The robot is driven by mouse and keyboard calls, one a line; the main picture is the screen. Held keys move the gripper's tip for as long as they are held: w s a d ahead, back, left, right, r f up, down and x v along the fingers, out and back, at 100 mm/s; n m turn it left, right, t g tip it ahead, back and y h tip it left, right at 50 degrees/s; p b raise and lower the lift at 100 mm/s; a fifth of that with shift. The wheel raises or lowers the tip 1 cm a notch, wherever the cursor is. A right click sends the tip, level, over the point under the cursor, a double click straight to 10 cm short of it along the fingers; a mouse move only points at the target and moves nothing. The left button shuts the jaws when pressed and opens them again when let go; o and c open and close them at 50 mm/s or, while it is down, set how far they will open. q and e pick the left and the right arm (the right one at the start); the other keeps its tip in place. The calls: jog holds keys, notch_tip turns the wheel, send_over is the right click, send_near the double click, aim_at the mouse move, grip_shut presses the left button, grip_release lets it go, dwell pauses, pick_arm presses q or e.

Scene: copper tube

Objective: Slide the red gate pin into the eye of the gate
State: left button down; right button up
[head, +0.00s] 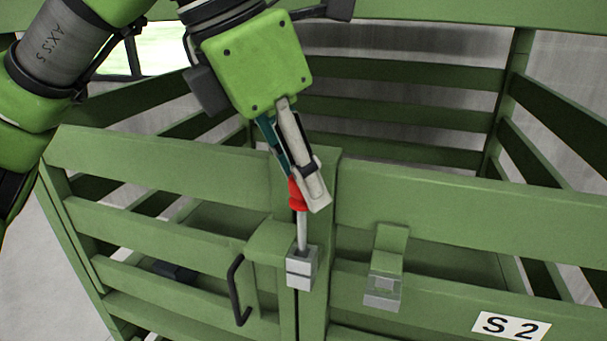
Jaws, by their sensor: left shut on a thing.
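My left gripper (299,190) comes down from the top and is shut on the red head of the gate pin (297,194). The pin's grey metal shaft (302,230) points down, nearly upright. Its lower end meets the top of a grey metal block, the eye (301,273), on the green gate (180,237) beside the post. The tip is not visible at the block, and I cannot tell how deep it sits inside. My right gripper is not in view.
A black handle (236,290) stands out from the gate left of the eye. A green bracket with a second grey block (383,290) is on the right panel, near an "S 2" label (511,326). Green slatted rails surround the pen.

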aim_at(303, 246)
pick_arm(q)
jog(key=shift+f+b, duration=3)
jog(key=shift+f, duration=0.6)
jog(key=c, duration=1.8)
grip_release()
jog(key=shift+o, duration=0.2)
jog(key=v, duration=1.2)
